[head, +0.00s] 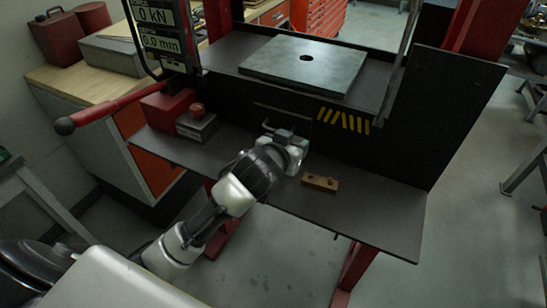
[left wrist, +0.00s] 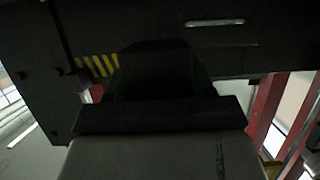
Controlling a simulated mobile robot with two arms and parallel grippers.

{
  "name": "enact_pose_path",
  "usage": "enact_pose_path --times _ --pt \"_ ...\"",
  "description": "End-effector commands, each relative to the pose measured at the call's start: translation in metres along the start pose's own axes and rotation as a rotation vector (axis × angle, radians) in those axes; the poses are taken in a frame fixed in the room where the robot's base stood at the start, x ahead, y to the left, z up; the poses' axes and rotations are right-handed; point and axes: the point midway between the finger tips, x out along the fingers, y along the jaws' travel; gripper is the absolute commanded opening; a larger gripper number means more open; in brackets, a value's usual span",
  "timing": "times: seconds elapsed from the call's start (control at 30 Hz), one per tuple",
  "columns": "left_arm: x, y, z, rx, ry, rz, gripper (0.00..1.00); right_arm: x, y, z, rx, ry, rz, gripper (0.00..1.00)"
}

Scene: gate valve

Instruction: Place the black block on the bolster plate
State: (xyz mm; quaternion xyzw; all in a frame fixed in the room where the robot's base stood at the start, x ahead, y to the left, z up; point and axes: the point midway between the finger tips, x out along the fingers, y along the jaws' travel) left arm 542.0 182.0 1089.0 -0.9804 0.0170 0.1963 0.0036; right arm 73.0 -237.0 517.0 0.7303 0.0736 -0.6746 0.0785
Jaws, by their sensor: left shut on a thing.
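The bolster plate (head: 280,72) is a flat grey steel plate with a round hole, lying on the upper bed of the press. My left gripper (head: 283,140) is in front of the press's dark panel, over the lower shelf and below the level of the plate. It is shut on a dark thing, which I take as the black block (left wrist: 155,72) in the left wrist view. That view is very dark, and the block's edges blend into the panel behind it. In the head view I cannot make the block out. My right gripper is not in view.
A wooden piece (head: 320,183) with small knobs lies on the dark lower shelf (head: 375,215). A control box with a red button (head: 197,122) and a red box (head: 167,106) stand at its left. A red lever (head: 95,112) and the display (head: 158,28) are at upper left.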

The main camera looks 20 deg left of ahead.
Motion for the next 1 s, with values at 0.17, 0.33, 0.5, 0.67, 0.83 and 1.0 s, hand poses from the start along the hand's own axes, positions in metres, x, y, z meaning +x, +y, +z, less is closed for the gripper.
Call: enact_pose_path --times 0.17,0.33,0.5,0.67,0.83,1.0 --pt "0.013 -0.037 0.014 0.003 0.003 -0.004 0.00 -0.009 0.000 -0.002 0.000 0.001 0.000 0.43" --pt "0.022 -0.060 0.026 0.001 0.007 -0.001 0.00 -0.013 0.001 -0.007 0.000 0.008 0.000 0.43" --pt "0.025 -0.068 0.032 0.000 0.008 0.000 0.00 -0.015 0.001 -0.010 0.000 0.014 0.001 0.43" --pt "0.032 -0.068 0.049 0.000 0.004 0.001 0.00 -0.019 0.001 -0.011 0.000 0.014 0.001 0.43" --pt "0.040 -0.068 0.066 0.000 0.007 0.002 0.00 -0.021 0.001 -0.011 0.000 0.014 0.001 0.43" --pt "0.041 -0.068 0.068 0.000 0.009 0.002 0.00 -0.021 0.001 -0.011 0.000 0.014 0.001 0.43"
